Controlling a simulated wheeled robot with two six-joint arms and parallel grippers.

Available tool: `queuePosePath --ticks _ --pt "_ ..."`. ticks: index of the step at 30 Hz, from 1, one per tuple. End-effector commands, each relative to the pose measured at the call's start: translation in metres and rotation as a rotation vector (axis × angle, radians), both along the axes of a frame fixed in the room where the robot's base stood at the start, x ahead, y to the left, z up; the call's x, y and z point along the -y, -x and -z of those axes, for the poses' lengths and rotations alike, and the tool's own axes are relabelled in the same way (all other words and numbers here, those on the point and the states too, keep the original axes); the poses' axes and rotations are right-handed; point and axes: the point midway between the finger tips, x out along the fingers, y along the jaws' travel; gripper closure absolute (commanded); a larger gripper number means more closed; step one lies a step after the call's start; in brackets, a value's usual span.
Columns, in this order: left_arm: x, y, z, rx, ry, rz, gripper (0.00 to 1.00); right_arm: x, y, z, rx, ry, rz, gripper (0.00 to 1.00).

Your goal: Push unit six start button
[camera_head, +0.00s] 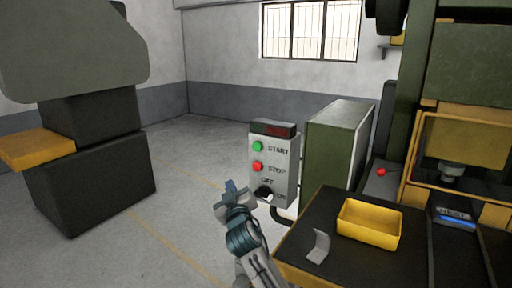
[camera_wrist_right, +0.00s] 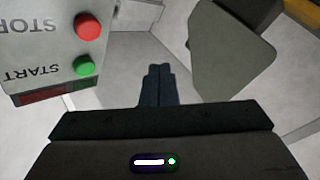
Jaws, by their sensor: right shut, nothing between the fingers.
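The grey control box (camera_head: 283,178) carries a green START button (camera_head: 258,146) above a red STOP button (camera_head: 257,167), with a dark OFF/ON knob (camera_head: 263,193) lowest. My right gripper (camera_head: 231,188) is shut and empty, in front of the box's lower left side, below and left of the green button. In the right wrist view the shut fingers (camera_wrist_right: 158,72) point into open space beside the box. That view shows the box face upside down, with the green button (camera_wrist_right: 84,66) and red button (camera_wrist_right: 88,27) left of the fingers. They look apart from both buttons. My left gripper is out of view.
A green cabinet (camera_head: 337,140) stands right of the box. A dark worktop (camera_head: 300,245) holds a yellow tray (camera_head: 369,238) and a bent metal piece (camera_head: 319,246). A large machine (camera_head: 470,75) stands at right, another dark machine (camera_head: 95,165) at left. Floor between is clear.

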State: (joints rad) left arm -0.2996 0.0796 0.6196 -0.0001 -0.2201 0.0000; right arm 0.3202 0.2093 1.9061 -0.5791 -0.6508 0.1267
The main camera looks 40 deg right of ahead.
Motion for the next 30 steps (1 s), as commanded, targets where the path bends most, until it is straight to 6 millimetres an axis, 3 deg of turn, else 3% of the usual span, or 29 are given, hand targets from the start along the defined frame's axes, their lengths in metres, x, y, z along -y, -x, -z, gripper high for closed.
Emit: queuePosePath --ticks 1,3,8,22,30 --pt "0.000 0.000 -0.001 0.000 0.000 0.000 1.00 0.000 0.006 -0.025 0.041 0.009 0.008 1.00" --pt "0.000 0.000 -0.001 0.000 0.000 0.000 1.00 0.000 0.014 -0.050 0.085 0.018 0.018 1.00" --pt "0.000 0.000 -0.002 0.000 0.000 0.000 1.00 0.000 0.025 -0.080 0.139 0.030 0.034 1.00" --pt "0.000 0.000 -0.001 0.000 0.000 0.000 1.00 0.002 0.025 -0.084 0.146 0.032 0.035 1.00" --pt "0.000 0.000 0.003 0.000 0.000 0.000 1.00 0.030 0.014 -0.084 0.146 0.035 0.037 1.00"
